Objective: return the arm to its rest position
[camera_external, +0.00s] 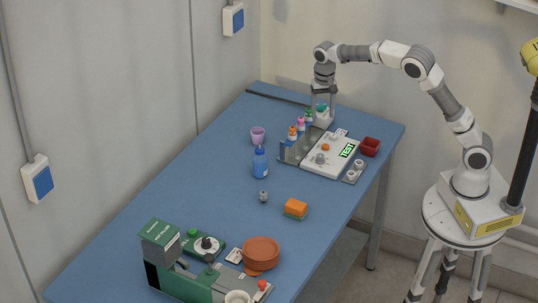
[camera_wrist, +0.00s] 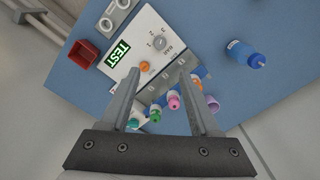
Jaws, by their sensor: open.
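My arm reaches from its stand on the right over the far end of the blue table (camera_external: 215,190). My gripper (camera_external: 322,108) points down there, above or beside a row of small bottles with coloured caps. In the wrist view my gripper (camera_wrist: 155,85) has its two fingers apart, with nothing held between them. Below the fingers are a green-capped bottle (camera_wrist: 155,117), a pink-capped bottle (camera_wrist: 174,102) and an orange-capped bottle (camera_wrist: 212,103). A teal cap (camera_wrist: 134,123) shows beside the left finger. I cannot tell how close the fingers are to the bottles.
Beside the bottles is a white device with a lit TEST display (camera_external: 347,150). A green machine (camera_external: 165,262) and terracotta pots (camera_external: 261,251) fill the near end.

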